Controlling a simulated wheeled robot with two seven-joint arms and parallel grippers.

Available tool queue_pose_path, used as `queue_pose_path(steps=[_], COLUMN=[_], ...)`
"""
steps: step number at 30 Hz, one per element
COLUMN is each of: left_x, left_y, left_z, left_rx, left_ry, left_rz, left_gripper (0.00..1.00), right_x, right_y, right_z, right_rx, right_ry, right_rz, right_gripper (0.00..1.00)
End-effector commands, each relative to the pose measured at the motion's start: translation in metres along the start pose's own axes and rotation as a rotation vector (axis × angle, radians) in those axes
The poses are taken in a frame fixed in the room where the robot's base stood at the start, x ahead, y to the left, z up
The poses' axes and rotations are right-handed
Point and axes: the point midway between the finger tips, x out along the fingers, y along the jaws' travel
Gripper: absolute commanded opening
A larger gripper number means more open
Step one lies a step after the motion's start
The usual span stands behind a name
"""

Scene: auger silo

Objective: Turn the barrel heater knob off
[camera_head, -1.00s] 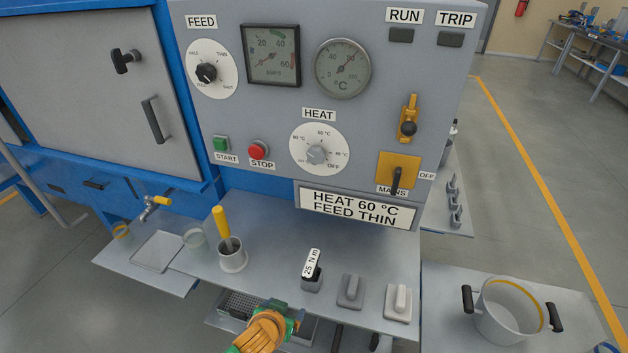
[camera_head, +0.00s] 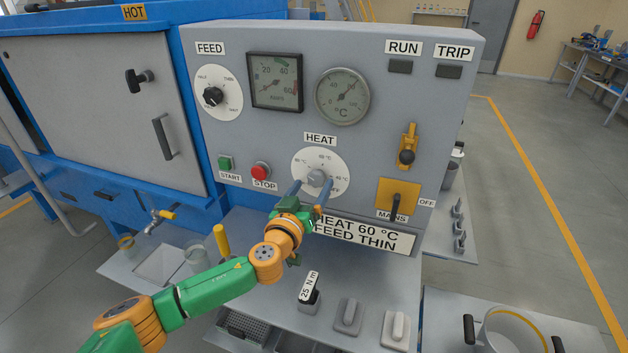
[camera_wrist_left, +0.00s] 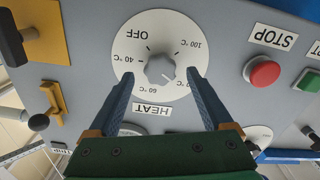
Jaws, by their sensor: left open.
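The barrel heater knob (camera_head: 317,178) is a small grey knob on a white round dial under the HEAT label on the grey panel. It also shows in the left wrist view (camera_wrist_left: 160,70), upside down, with OFF and temperature marks around it. I cannot clearly tell which mark it points at. My left gripper (camera_head: 309,188) is open in front of the dial. In the wrist view its two blue fingers (camera_wrist_left: 160,76) reach up on either side of the knob, with gaps between them and it. The arm hides the lower part of the dial. My right gripper is not in view.
A red STOP button (camera_head: 261,170) and green START button (camera_head: 225,163) are left of the dial. The MAINS switch (camera_head: 398,197) and a yellow lever (camera_head: 408,148) are to the right. A shelf below holds a 25 Nm block (camera_head: 309,296) and grey switch-like pieces.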

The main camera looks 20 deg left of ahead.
Motion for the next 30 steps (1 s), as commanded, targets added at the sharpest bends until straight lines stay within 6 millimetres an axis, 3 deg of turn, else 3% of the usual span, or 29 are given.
queue_pose_path(steps=[6,14,17,24,30], left_x=[0.019,0.021,0.021,0.021,0.021], left_y=[0.0,0.0,0.0,0.0,0.0], left_z=[0.0,0.001,0.001,0.001,0.001], left_rx=[-0.001,-0.001,-0.001,-0.001,0.014], left_ry=[0.0,-0.002,-0.002,-0.002,-0.001], left_rz=[-0.001,0.0,0.0,-0.001,-0.001], left_gripper=[0.84,0.84,0.62,0.0,0.0], right_x=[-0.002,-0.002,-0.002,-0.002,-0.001], right_y=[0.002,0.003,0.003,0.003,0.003], right_z=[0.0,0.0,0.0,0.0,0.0], right_rx=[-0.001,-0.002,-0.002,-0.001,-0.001], right_ry=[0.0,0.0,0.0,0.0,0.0], right_rz=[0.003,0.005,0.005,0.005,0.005], right_gripper=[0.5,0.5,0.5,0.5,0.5])
